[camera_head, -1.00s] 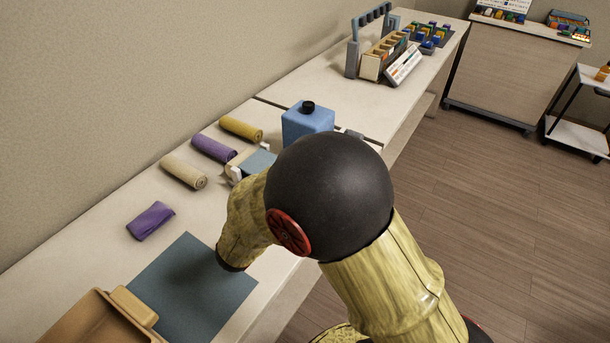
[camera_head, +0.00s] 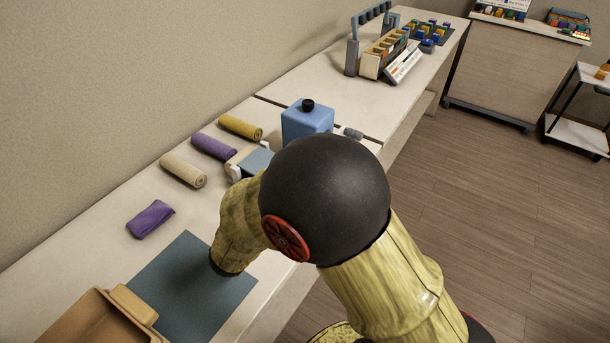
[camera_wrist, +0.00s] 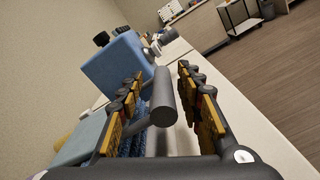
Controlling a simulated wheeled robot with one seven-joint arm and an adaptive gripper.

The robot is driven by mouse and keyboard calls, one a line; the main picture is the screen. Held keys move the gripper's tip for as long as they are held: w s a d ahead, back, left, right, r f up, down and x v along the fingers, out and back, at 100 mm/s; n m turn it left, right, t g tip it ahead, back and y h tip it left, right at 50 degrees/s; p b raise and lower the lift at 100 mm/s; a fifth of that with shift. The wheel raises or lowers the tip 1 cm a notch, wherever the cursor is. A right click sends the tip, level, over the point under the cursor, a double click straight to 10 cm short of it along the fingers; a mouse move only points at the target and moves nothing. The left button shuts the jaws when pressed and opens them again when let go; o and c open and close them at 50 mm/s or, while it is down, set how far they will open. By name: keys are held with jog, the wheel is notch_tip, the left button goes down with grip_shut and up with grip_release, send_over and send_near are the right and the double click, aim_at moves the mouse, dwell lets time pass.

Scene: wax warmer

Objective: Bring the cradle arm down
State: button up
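A blue box-shaped unit with a black cap (camera_head: 307,122), seemingly the wax warmer, stands on the bench in the head view. It also shows in the wrist view (camera_wrist: 117,66), beyond my gripper. A dark grey cylindrical handle (camera_wrist: 164,98), apparently on the cradle arm, shows between the fingers of my gripper (camera_wrist: 161,72) in the wrist view. The fingers are apart, one on each side of the handle, with visible space; contact is unclear. My arm hides the gripper and handle in the head view.
Rolled towels in yellow (camera_head: 240,127), purple (camera_head: 213,146) and cream (camera_head: 183,170) lie along the wall side. A folded purple cloth (camera_head: 150,219), a dark mat (camera_head: 190,290) and a tan box (camera_head: 85,318) are nearer. A small grey cylinder (camera_head: 353,133) sits right of the warmer.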

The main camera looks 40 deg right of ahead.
jog(key=v, duration=1)
jog(key=shift+s+a, duration=0.1)
jog(key=shift+s, duration=0.1)
dwell(0.5)
